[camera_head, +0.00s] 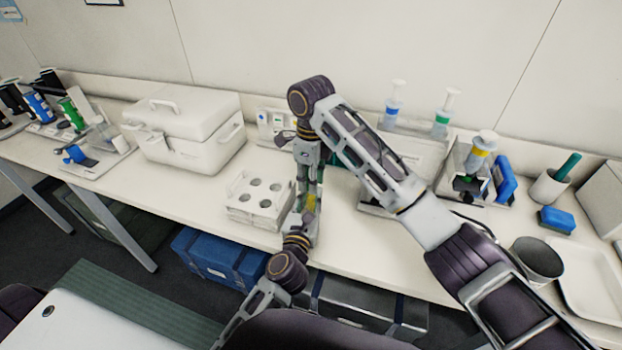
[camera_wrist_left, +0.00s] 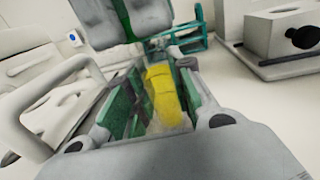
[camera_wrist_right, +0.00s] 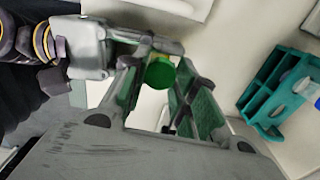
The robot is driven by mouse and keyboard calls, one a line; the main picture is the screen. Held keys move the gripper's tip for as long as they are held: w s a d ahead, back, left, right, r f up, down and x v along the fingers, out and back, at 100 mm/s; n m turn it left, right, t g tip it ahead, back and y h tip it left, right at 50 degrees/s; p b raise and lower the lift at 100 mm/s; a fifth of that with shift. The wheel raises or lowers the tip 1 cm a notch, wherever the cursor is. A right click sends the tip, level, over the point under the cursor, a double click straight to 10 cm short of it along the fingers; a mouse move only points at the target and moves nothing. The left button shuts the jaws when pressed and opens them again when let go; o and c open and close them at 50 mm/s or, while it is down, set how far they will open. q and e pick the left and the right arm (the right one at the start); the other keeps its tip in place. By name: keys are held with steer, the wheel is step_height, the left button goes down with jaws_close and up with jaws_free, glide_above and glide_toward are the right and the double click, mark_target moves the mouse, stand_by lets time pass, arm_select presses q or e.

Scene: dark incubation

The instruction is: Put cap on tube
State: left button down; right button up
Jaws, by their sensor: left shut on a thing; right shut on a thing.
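My left gripper (camera_head: 309,205) is shut on a yellow tube (camera_wrist_left: 162,92), which stands between its green pads in the left wrist view. My right gripper (camera_head: 308,174) comes down from above and is shut on a green cap (camera_wrist_right: 160,73), seen between its fingers in the right wrist view. The two grippers are close together, the right one above the left, just right of the white rack (camera_head: 238,207). The fingers hide where cap and tube face each other, so I cannot tell whether they touch.
The white rack has several round holes. A white cooler box (camera_head: 188,125) stands behind it to the left. A teal rack (camera_wrist_right: 262,88) is near the grippers. Syringes, a blue sponge (camera_head: 556,220) and a dark cup (camera_head: 537,262) are to the right.

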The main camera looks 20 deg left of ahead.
steer(key=o, duration=0.6)
steer(key=shift+r, duration=0.1)
steer(key=shift+r, duration=2.15)
steer(key=shift+c, duration=0.2)
